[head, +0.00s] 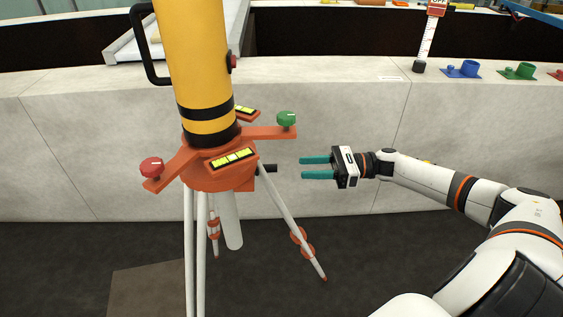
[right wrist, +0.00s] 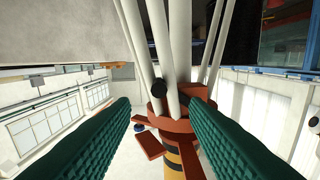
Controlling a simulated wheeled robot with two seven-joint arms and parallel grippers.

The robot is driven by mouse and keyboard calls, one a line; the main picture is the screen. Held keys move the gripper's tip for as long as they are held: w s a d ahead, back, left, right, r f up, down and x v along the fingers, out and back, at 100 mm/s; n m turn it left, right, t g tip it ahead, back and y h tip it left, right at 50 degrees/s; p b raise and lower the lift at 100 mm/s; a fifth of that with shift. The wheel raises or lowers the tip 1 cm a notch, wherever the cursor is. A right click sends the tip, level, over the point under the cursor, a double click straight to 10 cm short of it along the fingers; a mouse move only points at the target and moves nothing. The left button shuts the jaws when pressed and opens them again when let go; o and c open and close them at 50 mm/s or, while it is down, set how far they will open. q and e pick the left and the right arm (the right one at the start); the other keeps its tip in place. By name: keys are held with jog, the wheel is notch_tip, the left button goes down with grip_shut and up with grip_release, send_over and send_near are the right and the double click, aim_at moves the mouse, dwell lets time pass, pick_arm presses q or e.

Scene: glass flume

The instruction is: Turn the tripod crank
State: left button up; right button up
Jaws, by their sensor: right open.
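The tripod (head: 220,170) has an orange head on white legs and carries a yellow column (head: 190,60) with black bands. A short black crank handle (head: 270,168) sticks out from the right side of the head. It also shows in the right wrist view (right wrist: 159,88), between the fingers and in front of the white legs. My right gripper (head: 302,167) has teal fingers, open and empty. It points left at the crank's height, with a small gap between fingertips and handle. My left gripper is not in view.
A red knob (head: 151,167) and a green knob (head: 286,118) sit on arms of the tripod head. A pale stone wall (head: 340,110) runs behind. Blue (head: 462,69) and green (head: 518,71) fittings stand on its top. The floor right of the tripod is clear.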

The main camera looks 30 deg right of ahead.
aim_at(269, 170)
jog(key=p+x, duration=0.1)
jog(key=x, duration=0.6)
jog(key=shift+p, duration=0.3)
grip_shut()
